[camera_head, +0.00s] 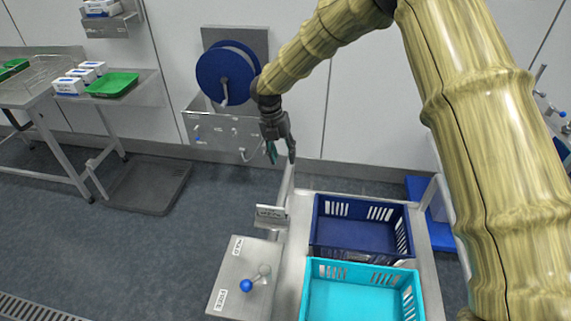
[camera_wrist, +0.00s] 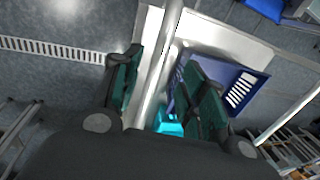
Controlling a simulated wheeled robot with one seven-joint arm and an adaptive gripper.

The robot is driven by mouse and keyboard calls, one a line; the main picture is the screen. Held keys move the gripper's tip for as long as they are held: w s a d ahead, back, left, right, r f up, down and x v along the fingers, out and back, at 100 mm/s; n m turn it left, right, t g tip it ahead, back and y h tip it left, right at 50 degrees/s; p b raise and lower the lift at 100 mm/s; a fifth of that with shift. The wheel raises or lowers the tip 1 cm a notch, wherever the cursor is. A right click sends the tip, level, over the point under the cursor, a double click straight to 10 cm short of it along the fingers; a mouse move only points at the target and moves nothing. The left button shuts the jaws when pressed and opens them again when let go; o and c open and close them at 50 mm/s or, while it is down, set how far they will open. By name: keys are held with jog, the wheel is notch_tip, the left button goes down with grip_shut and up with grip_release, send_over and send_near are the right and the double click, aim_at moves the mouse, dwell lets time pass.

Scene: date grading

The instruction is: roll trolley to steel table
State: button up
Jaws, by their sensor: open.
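The trolley (camera_head: 291,270) stands at the bottom centre of the head view, with a dark blue crate (camera_head: 333,245) and a turquoise crate (camera_head: 400,315) on its top. An upright post with a rail (camera_head: 287,192) rises at its left side. My gripper (camera_head: 281,160) is open and empty above the far left corner of the trolley. In the wrist view the rail (camera_wrist: 165,55) runs between the open fingers of my gripper (camera_wrist: 165,90); I cannot tell whether they touch it. A steel table (camera_head: 22,95) stands at the far left, with green trays and white boxes at it.
A small steel plate (camera_head: 228,280) with labels and a blue ball knob (camera_head: 246,286) adjoins the trolley's left side. A blue hose reel (camera_head: 226,75) and a steel basin (camera_head: 215,128) hang on the wall. A dark floor mat (camera_head: 148,186) lies near the table.

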aim_at(288, 170)
jog(key=shift+w+a+r, duration=0.1)
jog(key=shift+a+r, duration=0.05)
jog(key=shift+r, duration=0.75)
jog(key=shift+s+a+r, duration=0.1)
jog(key=shift+a+r, duration=0.1)
jog(key=shift+r, duration=0.65)
jog(key=shift+w+a+r, duration=0.1)
jog(key=shift+a+r, duration=0.05)
jog(key=shift+r, duration=0.75)
jog(key=f, duration=0.4)
jog(key=d+f, duration=0.1)
jog(key=f, duration=0.3)
jog(key=d+f, duration=0.1)
jog(key=f, duration=0.2)
jog(key=shift+s+d+f, duration=0.1)
jog(key=shift+s+f, duration=0.1)
jog(key=shift+f, duration=0.2)
jog(key=shift+w+d, duration=0.1)
